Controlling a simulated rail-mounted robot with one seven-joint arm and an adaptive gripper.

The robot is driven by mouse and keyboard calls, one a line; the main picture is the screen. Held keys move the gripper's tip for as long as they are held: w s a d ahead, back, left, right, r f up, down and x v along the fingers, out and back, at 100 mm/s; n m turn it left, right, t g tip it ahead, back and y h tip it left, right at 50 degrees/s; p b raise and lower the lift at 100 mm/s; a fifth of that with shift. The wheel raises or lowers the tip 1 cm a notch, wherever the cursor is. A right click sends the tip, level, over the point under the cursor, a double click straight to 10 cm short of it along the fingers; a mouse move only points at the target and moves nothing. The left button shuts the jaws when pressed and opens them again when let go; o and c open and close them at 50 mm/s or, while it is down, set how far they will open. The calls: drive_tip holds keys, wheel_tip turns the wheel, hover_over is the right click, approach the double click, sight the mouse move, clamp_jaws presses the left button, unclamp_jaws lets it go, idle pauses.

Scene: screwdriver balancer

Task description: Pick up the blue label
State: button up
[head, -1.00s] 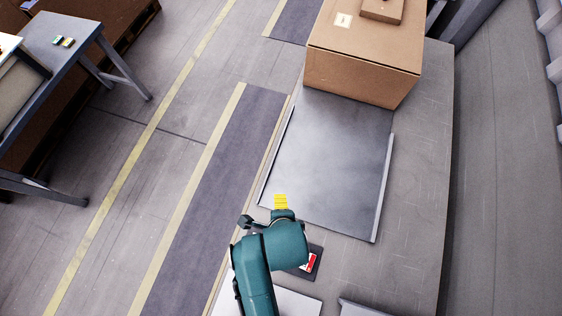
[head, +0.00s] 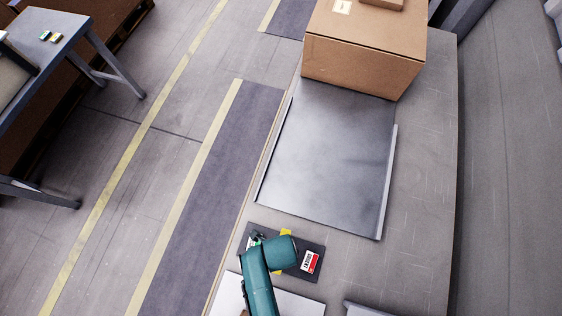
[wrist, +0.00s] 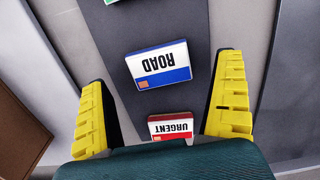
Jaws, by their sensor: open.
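The blue label (wrist: 162,66), a white block with a blue edge reading "ROAD", lies on a dark grey mat (wrist: 162,25) in the wrist view. It sits ahead of and between the yellow fingers of my gripper (wrist: 161,72), which is open and empty. A red label (wrist: 172,127) reading "URGENT" lies nearer, also between the fingers. The edge of a green label (wrist: 112,2) shows at the top. In the head view, my gripper (head: 282,251) is over the dark mat (head: 318,276), and the red label (head: 310,262) shows on its right. My arm hides the blue label there.
A bare metal plate (head: 325,155) with raised side edges lies beyond the mat. A large cardboard box (head: 360,62) stands behind it. A grey table (head: 45,35) is at the far left. The bench surface right of the plate is clear.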

wheel_tip(320, 180, down, 2)
drive_tip(key=shift+f, duration=0.15)
drive_tip(key=c, duration=1)
drive_tip(key=shift+o, duration=0.2)
